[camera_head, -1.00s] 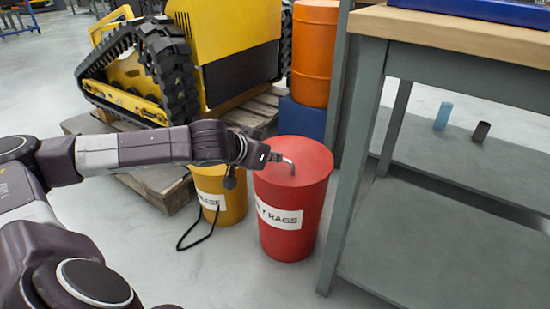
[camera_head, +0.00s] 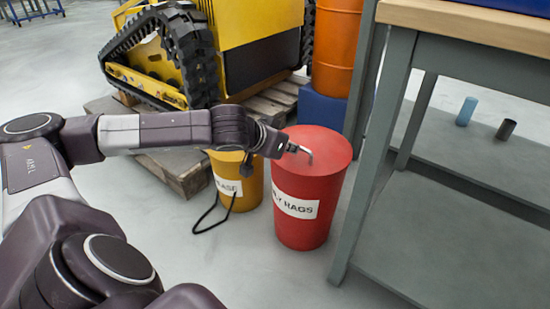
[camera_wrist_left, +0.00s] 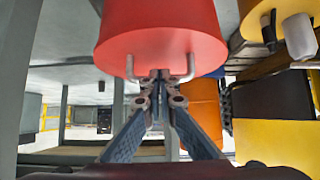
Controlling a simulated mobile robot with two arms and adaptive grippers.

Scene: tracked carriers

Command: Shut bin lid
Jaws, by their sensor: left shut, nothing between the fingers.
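The red bin (camera_head: 300,225) stands upright on the floor with a white label ending in "RAGS". Its flat red lid (camera_head: 330,145) looks level and flush with the rim; no opening shows. A bent metal handle (camera_head: 308,152) sits on the lid. My left gripper (camera_head: 286,148) is at the lid's left part, right by the handle. In the left wrist view, the gripper (camera_wrist_left: 160,80) is shut with its tips together between the handle's two legs, with nothing held. Whether the tips touch the lid or handle, I cannot tell. My right gripper is not in view.
A yellow bin (camera_head: 240,185) with a black loop stands just left of the red one. A grey workbench (camera_head: 385,130) with a wooden top stands close on the right. An orange drum (camera_head: 335,50) and a pallet with a yellow tracked machine (camera_head: 240,30) are behind. The front floor is clear.

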